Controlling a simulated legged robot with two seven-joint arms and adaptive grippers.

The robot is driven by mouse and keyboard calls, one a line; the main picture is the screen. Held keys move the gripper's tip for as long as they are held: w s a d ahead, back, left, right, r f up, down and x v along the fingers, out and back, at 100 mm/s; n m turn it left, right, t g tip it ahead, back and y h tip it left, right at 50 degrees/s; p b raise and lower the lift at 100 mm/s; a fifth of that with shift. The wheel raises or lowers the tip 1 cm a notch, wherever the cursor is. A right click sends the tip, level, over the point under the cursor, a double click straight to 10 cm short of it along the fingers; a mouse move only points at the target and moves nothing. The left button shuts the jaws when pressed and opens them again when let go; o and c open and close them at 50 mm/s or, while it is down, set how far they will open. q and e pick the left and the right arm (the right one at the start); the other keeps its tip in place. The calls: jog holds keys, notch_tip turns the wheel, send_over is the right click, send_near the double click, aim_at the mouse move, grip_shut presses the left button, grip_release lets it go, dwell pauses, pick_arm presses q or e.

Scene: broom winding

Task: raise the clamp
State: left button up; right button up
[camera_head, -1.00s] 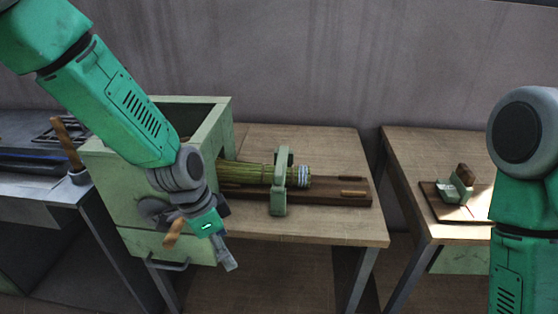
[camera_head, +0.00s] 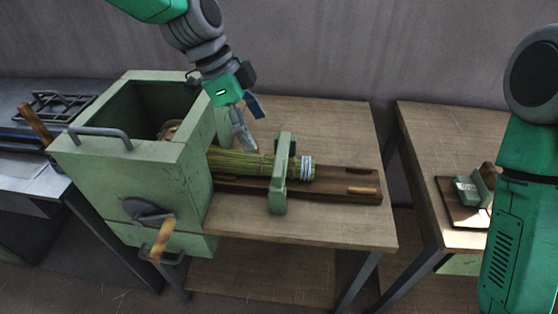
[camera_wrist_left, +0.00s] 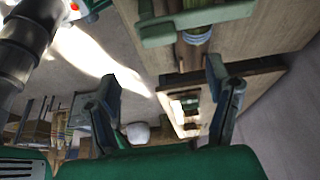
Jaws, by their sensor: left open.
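The green clamp (camera_head: 279,180) stands upright across a bundle of straw (camera_head: 238,163), close to the bundle's white-and-blue banded end. The bundle lies along a dark wooden board (camera_head: 330,186) and runs left to the green box. My left gripper (camera_head: 250,128) is open and empty, pointing down above the bundle, left of the clamp and apart from it. In the left wrist view, a green clamp part (camera_wrist_left: 195,25) shows at the top, beyond my two spread fingers (camera_wrist_left: 160,72). My right gripper is out of view; only part of my right arm shows.
A green open-topped box (camera_head: 130,170) with a crank and wooden handle (camera_head: 161,240) stands left of the bundle. The wooden table (camera_head: 310,230) is bare in front and behind the board. A second table (camera_head: 425,150) at the right holds a small green block on a board.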

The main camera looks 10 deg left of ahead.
aim_at(277, 166)
pick_arm(q)
jog(key=x, duration=1.2)
jog(key=shift+d+f, duration=0.1)
jog(key=shift+f, duration=0.25)
grip_shut()
jog(key=shift+r, duration=0.15)
